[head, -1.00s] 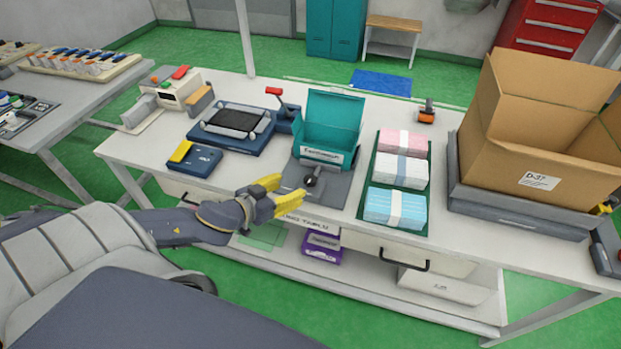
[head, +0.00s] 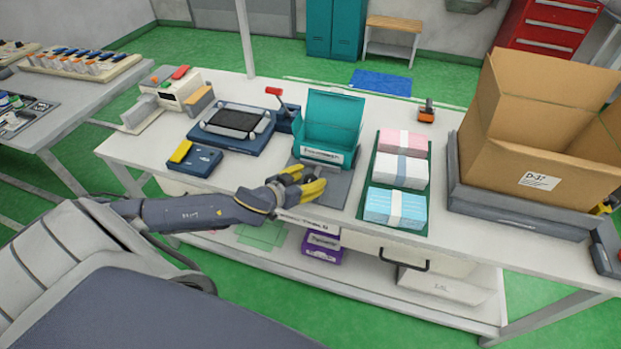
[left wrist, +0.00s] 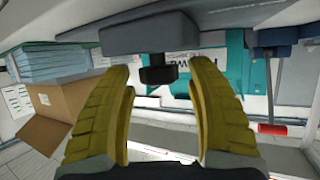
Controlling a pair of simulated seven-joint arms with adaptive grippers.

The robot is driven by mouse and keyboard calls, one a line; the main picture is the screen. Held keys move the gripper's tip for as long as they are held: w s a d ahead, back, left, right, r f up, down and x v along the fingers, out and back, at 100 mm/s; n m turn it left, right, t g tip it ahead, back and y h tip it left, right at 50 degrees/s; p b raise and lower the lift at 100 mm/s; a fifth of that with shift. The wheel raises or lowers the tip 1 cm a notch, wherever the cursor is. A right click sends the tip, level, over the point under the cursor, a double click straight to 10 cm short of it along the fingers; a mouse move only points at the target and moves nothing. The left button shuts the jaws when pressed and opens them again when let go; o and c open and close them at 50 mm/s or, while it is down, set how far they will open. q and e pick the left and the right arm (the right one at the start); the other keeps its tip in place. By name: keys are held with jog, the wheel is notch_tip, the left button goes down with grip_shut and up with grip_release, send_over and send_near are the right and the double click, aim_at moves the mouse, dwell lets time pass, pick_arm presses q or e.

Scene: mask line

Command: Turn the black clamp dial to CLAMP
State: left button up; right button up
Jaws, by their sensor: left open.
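The black clamp dial (left wrist: 158,76) shows in the left wrist view, mounted on the grey fixture plate (left wrist: 150,36). It lies between and just beyond my left gripper's two yellow fingertips, and I see no contact. In the head view my left gripper (head: 309,181) is open over the grey plate (head: 336,187), in front of the teal box (head: 333,120), and hides the dial. The dial's setting and its CLAMP mark cannot be read.
A green tray (head: 371,200) with pink, white and blue mask stacks stands right of the plate. A cardboard box (head: 540,130) is farther right. A blue-and-yellow device (head: 196,158) and a dark machine (head: 230,127) stand to the left.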

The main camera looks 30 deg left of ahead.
pick_arm(q)
jog(key=shift+w+d+f, duration=0.1)
jog(key=shift+w, duration=0.15)
jog(key=c, duration=1.1)
